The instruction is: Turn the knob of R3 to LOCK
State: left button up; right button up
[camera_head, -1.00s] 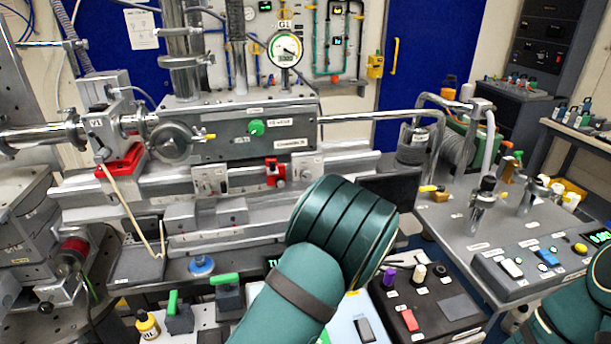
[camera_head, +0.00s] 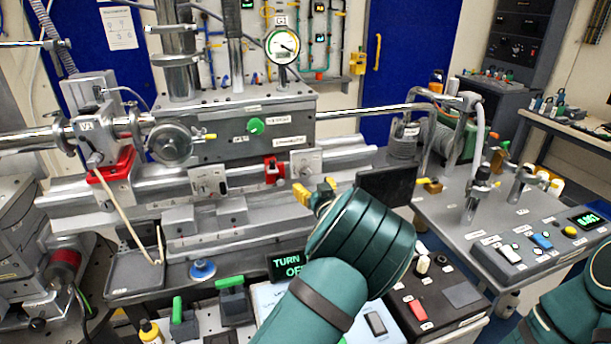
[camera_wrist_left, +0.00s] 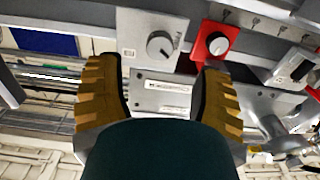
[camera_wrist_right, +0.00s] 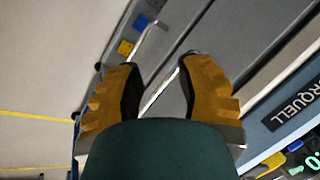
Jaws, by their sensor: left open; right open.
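Three small knob units sit on the front rail of the long grey bench instrument: a pale one on the left (camera_head: 208,185), a red one (camera_head: 273,171) and a pale one on the right (camera_head: 306,165). I cannot read which is R3. My left gripper (camera_head: 315,192) is open and empty, just in front of and below the right pale unit. In the left wrist view its fingers (camera_wrist_left: 160,72) straddle the line to that unit's round grey knob (camera_wrist_left: 160,44), apart from it; the red unit's knob (camera_wrist_left: 217,43) lies beyond the right finger. My right gripper (camera_wrist_right: 155,75) is open and empty.
A dark screen (camera_head: 386,186) stands right of the left gripper. A green-lettered display (camera_head: 286,266) reads TURN OFF. A green knob (camera_head: 256,126) and dial gauge (camera_head: 283,46) are above. A control box (camera_head: 530,250) is on the right table.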

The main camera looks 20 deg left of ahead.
aim_at(306, 174)
pick_arm(q)
jog(key=x, duration=0.7)
jog(key=shift+w, duration=0.1)
grip_shut()
